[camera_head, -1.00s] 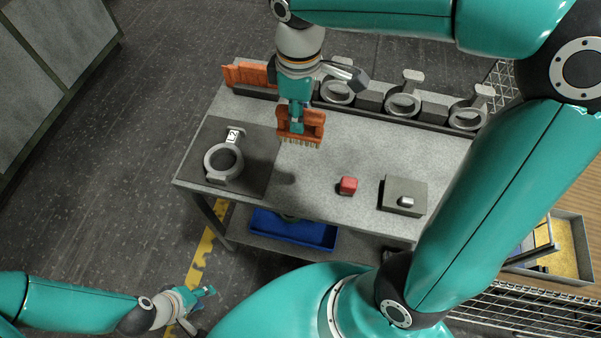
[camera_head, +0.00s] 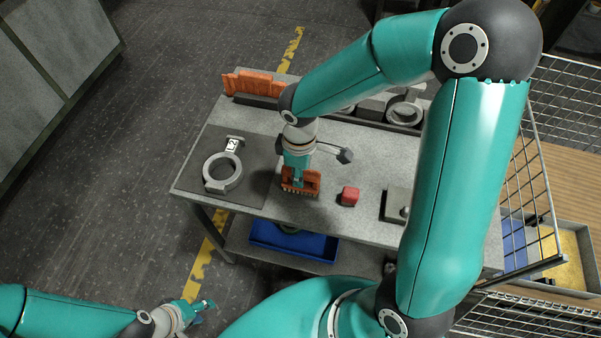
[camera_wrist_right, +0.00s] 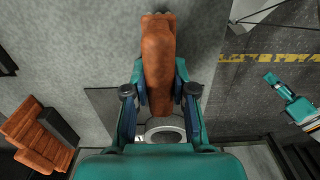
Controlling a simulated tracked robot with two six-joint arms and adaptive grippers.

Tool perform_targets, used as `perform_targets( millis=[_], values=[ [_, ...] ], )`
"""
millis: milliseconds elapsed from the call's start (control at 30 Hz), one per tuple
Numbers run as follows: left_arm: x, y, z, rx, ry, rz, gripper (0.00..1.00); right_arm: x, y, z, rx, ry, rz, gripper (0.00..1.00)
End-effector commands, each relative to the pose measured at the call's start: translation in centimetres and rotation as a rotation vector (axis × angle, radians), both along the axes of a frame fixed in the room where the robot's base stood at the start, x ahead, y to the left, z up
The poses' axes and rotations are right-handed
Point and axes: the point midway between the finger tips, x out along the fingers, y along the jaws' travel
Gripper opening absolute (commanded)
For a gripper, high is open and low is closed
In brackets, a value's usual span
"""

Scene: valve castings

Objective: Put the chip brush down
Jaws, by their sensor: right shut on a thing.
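The chip brush (camera_head: 301,182) has an orange-brown wooden body with pale bristles pointing down. My right gripper (camera_head: 299,172) is shut on it, low over the grey table (camera_head: 253,225), just right of the dark mat. Whether the bristles touch the table cannot be told. In the right wrist view the brush body (camera_wrist_right: 157,60) sits between the two fingers of my right gripper (camera_wrist_right: 160,88). My left gripper (camera_head: 205,305) is away from the table at the lower left, apparently empty; its finger opening is unclear.
A ring-shaped casting with a label (camera_head: 222,171) lies on the dark mat (camera_head: 262,165). A red block (camera_head: 349,196) and a grey block (camera_head: 394,207) stand right of the brush. An orange-brown slatted piece (camera_head: 252,84) and more castings (camera_head: 404,112) line the back. A blue tray (camera_head: 292,240) is below.

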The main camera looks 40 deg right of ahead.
Motion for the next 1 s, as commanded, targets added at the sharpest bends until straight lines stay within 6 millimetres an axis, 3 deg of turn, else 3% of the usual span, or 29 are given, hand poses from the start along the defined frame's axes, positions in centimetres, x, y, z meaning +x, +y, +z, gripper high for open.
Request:
perform_targets(
  millis=[433, 467, 600, 1000],
  values=[
    [0.0, 0.0, -0.51, 0.0, 0.0, 0.0, 0.4, 0.04, 0.04, -1.14, 0.001, -0.002, 0.0, 0.0],
    [0.0, -0.01, -0.34, 0.0, 0.0, 0.0, 0.4, 0.04, 0.04, -0.98, 0.001, -0.002, 0.001, 0.3],
    [0.0, 0.0, -0.31, 0.0, 0.0, 0.0, 0.4, 0.05, 0.05, -0.94, 0.001, -0.002, 0.001, 0.5],
    [0.01, 0.0, 0.03, 0.0, 0.0, 0.0, 0.4, 0.1, 0.08, -0.37, 0.001, -0.003, 0.001, 0.5]
  ],
)
